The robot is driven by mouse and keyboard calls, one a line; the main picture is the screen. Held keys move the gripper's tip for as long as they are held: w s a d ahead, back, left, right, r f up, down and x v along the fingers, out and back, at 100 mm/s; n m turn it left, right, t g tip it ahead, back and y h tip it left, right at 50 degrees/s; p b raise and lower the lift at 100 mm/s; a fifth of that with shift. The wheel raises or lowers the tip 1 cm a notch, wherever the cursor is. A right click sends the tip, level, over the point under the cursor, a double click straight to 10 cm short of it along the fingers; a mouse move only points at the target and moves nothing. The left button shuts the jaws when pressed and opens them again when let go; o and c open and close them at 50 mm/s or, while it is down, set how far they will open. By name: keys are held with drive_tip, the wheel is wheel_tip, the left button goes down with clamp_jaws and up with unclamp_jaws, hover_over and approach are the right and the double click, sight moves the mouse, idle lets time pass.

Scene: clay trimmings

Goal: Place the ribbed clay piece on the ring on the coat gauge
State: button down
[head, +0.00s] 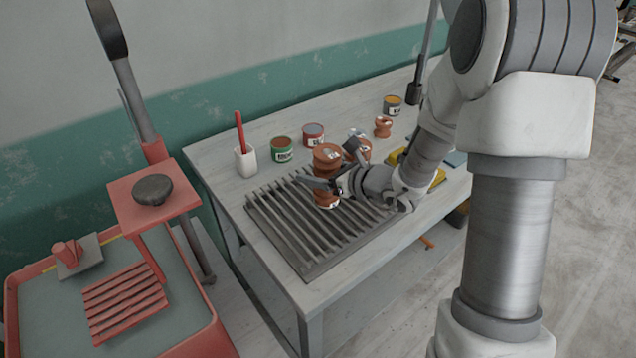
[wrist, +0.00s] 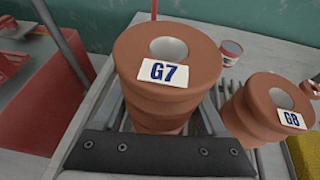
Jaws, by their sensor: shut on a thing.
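The ribbed clay piece (head: 327,154), reddish-brown with a pale hole in its top, stands roughly upright in my gripper (head: 328,182) over the slatted rack. The wrist view shows its label G7 on the piece (wrist: 165,95), between my gripper's fingers (wrist: 160,122). My gripper is shut on it around its middle. Whether its base touches the rack is unclear. A red stand at the left has a square plate (head: 125,207) with a dark round piece (head: 153,189) on it. This may be the coat gauge and its ring; I cannot tell.
A second clay piece, labelled G8 (wrist: 268,108), stands close to the right of the held one. The dark slatted rack (head: 290,232) lies on the grey table. Several paint tins (head: 282,149) and a white cup (head: 246,161) stand behind. A red-rimmed tub (head: 205,340) is lower left.

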drive_tip(key=shift+f, duration=1.5)
drive_tip(key=shift+f+b, duration=0.25)
drive_tip(key=shift+b, duration=0.2)
unclamp_jaws()
drive_tip(key=shift+r, duration=0.15)
